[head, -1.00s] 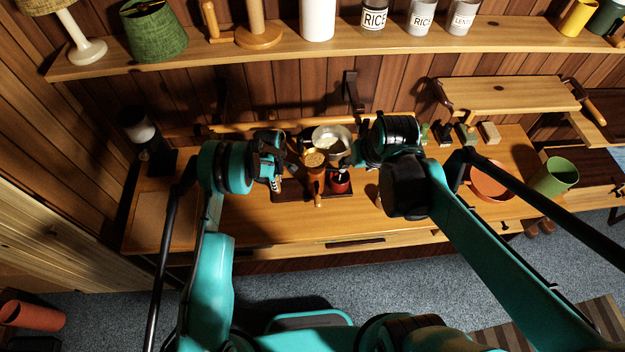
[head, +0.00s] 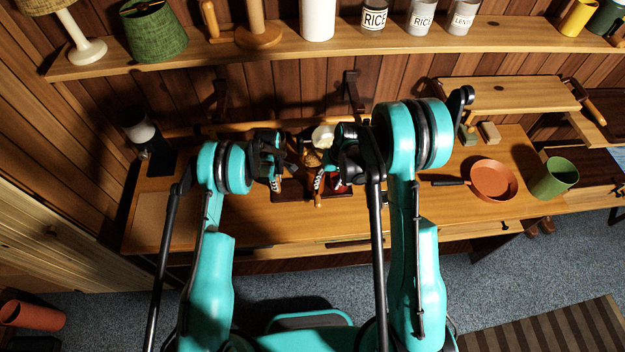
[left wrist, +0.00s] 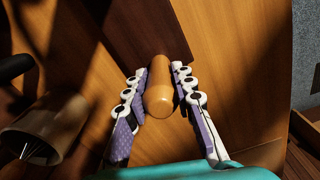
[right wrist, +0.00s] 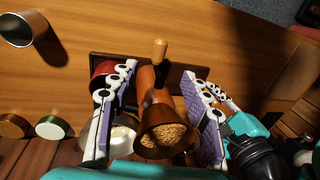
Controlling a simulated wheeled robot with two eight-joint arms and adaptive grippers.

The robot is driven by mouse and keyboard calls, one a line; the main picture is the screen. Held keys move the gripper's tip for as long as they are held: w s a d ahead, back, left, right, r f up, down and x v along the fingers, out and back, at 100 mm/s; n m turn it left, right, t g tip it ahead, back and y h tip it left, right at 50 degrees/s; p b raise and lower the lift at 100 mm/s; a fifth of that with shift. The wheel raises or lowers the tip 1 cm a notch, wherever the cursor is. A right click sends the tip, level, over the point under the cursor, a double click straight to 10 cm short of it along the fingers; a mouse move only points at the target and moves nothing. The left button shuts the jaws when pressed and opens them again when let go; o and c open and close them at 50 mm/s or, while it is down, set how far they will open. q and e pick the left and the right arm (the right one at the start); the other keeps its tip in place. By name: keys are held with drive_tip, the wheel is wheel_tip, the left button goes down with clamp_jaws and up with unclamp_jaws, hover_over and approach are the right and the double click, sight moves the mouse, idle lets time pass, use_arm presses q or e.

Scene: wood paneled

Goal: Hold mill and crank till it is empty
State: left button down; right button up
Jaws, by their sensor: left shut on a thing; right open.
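The wooden mill (head: 311,157) stands on a dark tray (head: 343,194). Its round hopper (right wrist: 147,148) holds brown grains, shown in the right wrist view. A pale wooden knob (right wrist: 160,50) sticks out toward the table's front; it also shows in the head view (head: 318,203). My left gripper (head: 279,180) is left of the mill. In the left wrist view its fingers (left wrist: 160,88) are shut on a rounded wooden piece (left wrist: 160,97). My right gripper (right wrist: 158,80) is open over the mill, one finger on each side. Whether its fingers touch the mill is unclear.
A metal bowl (head: 322,135) with pale contents stands behind the mill, and a red cup (right wrist: 103,72) beside it. An orange pan (head: 493,181) and a green pot (head: 555,178) stand to the right.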

sight(319, 202)
drive_tip(key=f, duration=0.4)
drive_tip(key=a+f, duration=0.1)
drive_tip(key=f, duration=0.3)
drive_tip(key=a+f, duration=0.1)
drive_tip(key=f, duration=0.4)
drive_tip(key=shift+a, duration=0.25)
clamp_jaws()
